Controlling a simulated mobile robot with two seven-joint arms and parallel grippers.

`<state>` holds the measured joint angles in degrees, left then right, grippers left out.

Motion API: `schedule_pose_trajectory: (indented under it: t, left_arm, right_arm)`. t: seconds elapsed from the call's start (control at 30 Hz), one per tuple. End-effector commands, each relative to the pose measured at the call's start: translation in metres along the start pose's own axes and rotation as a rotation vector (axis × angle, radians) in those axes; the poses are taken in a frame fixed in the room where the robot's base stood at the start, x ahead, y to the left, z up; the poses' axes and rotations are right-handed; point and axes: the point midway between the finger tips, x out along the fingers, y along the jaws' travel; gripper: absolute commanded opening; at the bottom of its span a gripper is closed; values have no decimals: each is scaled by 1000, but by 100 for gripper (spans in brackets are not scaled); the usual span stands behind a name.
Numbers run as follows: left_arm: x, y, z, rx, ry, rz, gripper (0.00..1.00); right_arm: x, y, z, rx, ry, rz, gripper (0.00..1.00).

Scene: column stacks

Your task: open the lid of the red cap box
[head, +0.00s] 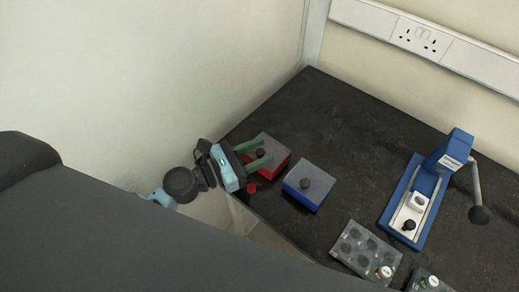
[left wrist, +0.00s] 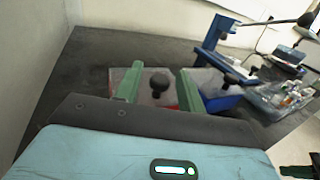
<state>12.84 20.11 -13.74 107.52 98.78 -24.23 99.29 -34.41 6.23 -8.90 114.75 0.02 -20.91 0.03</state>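The red cap box (head: 278,163) stands near the table's left edge, its grey lid on top with a black knob (head: 260,153). In the left wrist view the knob (left wrist: 158,82) shows between my green fingers, with red box wall (left wrist: 165,106) below the lid. My left gripper (head: 258,155) is open over the lid, one finger on each side of the knob. I see a gap between fingers and knob; whether the fingers touch the lid I cannot tell.
A blue box (head: 308,186) with a grey lid and black knob stands close to the right. A small red piece (head: 251,188) lies by the table edge. A blue lever press (head: 430,185) and a tray with round wells (head: 362,250) are farther right. The back table is clear.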

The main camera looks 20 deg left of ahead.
Motion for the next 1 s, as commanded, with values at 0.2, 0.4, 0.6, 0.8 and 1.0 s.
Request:
schedule_pose_trajectory:
  t: [0.2,0.4,0.6,0.8,1.0]
  left_arm:
    - [7,0,0,0,1,0,39]
    - [7,0,0,0,1,0,35]
    - [7,0,0,0,1,0,9]
    - [6,0,0,1,1,0,0]
    - [6,1,0,0,3,0,0]
  right_arm:
    - [-2,0,2,-1,-6,0,0]
    - [-2,1,3,-1,-7,1,0]
    - [-1,1,2,-2,-5,1,0]
    - [0,2,-1,-3,2,2,0]
    - [2,2,-6,-4,11,3,0]
